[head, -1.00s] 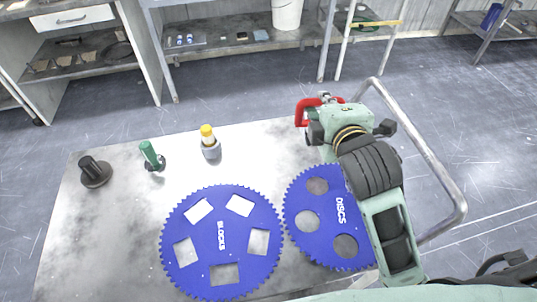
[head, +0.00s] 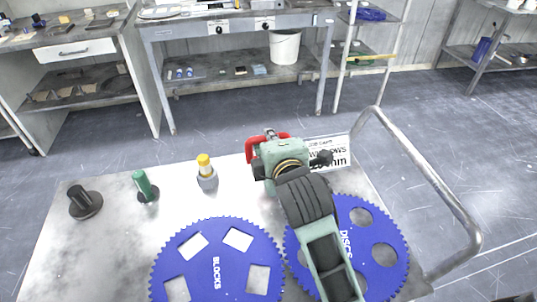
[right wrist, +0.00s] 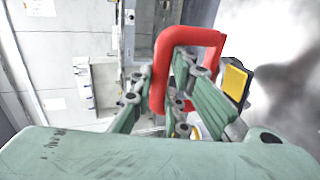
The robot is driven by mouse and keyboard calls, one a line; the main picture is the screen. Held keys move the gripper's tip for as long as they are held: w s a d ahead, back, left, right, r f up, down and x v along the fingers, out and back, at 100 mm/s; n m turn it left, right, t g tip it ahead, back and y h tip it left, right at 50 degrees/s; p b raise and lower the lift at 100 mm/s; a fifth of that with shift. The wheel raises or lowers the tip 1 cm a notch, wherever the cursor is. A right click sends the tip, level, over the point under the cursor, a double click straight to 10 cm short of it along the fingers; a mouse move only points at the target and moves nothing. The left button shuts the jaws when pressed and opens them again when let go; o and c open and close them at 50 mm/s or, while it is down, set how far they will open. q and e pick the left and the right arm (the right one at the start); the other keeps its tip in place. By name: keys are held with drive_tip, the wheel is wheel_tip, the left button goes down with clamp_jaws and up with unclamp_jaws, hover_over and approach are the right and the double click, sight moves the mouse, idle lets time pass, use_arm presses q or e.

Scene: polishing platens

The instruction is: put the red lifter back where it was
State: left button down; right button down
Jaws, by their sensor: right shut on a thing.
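The red lifter (head: 251,150) shows as a red loop at the far edge of the cart top. In the right wrist view the red lifter (right wrist: 218,38) stands between the fingers of my right gripper (right wrist: 172,95). My right gripper (head: 270,140) is shut on it; the arm reaches over the blue DISCS platen (head: 375,222) from the lower right. Much of the lifter is hidden behind the gripper in the head view. My left gripper is not in view.
A yellow-topped grey piece (head: 206,172), a green-handled piece (head: 145,186) and a black knob piece (head: 85,202) stand along the cart's left and far side. A white sign (head: 328,152) is behind the right gripper. The metal cart rail (head: 440,185) borders the right.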

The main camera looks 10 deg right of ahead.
drive_tip(key=shift+w+a, duration=0.15)
drive_tip(key=shift+a, duration=0.05)
drive_tip(key=shift+f, duration=0.3)
wheel_tip(320, 180, down, 3)
drive_tip(key=shift+b, duration=0.35)
drive_tip(key=shift+f, duration=0.1)
drive_tip(key=shift+f, duration=0.1)
drive_tip(key=c, duration=2.1)
unclamp_jaws()
drive_tip(key=shift+f, duration=0.25)
drive_tip(key=o, duration=0.4)
drive_tip(key=shift+r, duration=0.15)
